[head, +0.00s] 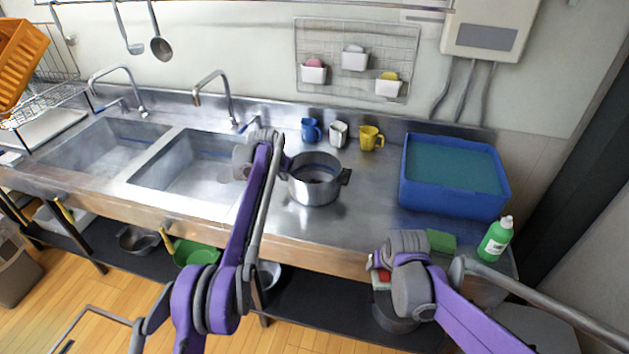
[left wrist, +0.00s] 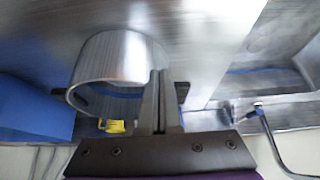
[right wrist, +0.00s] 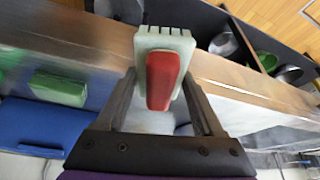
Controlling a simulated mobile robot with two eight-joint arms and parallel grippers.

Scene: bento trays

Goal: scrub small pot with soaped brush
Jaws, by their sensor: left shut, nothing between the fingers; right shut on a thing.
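The small pot (head: 316,191) is steel with dark side handles and stands upright on the counter right of the sinks. Something dark shows inside, too small to make out. My left gripper (head: 284,163) is at its left handle; in the left wrist view its fingers (left wrist: 157,85) are closed together in front of the pot (left wrist: 118,55), and I cannot tell whether they touch it. My right gripper (right wrist: 163,85) is shut on the brush (right wrist: 163,78), which has a red grip and a pale green body. In the head view the brush (head: 383,275) is at the counter's front edge, mostly hidden by the gripper.
A green sponge (head: 441,241) and a green soap bottle (head: 495,239) are at the front right. A blue bin (head: 455,200) stands behind them. Blue (head: 311,131), white (head: 338,134) and yellow (head: 371,138) mugs line the back. Clear counter lies between pot and bin.

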